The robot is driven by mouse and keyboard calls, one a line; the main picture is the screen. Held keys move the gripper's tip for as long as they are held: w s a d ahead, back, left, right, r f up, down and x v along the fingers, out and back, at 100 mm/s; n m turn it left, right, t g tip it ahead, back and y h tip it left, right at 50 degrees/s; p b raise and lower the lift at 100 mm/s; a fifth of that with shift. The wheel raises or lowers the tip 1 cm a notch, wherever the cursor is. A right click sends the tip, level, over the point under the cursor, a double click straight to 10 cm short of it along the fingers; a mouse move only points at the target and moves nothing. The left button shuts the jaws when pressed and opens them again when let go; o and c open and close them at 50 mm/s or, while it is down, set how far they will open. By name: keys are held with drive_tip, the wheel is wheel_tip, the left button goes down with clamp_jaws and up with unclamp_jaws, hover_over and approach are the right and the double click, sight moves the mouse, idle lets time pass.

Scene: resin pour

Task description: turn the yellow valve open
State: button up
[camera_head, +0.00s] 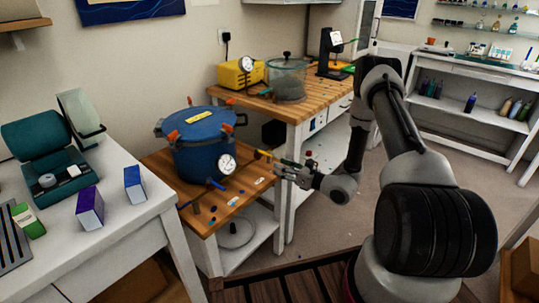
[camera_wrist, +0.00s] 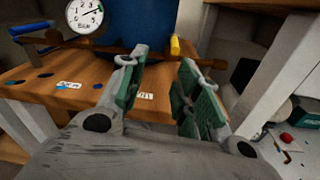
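The yellow valve (camera_head: 264,153) is a small yellow handle on a brass pipe at the right of the blue pressure pot (camera_head: 200,145). In the wrist view the yellow handle (camera_wrist: 175,45) stands upright, ahead of and between the fingertips. My gripper (camera_head: 284,168) is just right of the valve in the head view, with a gap between them. In the wrist view my gripper (camera_wrist: 164,68) is open, its green-padded fingers apart with nothing between them. The handle's lower joint is hard to make out.
A gauge (camera_wrist: 85,17) and a blue valve handle (camera_wrist: 30,28) are left of the yellow handle. The pot stands on a low wooden stand (camera_wrist: 50,75) with holes and labels. A taller wooden bench (camera_head: 310,103) is behind, its white leg close on the right.

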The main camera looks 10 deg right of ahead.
sight(269, 156)
drive_tip(key=shift+m+t+h, duration=0.3)
drive_tip(key=shift+m+t, duration=0.2)
drive_tip(key=shift+t, duration=0.1)
drive_tip(key=x, duration=0.2)
drive_tip(key=d+x, duration=0.1)
drive_tip(key=x, duration=0.2)
drive_tip(key=w+r+x, duration=0.1)
drive_tip(key=x, duration=0.2)
drive_tip(key=shift+w, duration=0.15)
clamp_jaws()
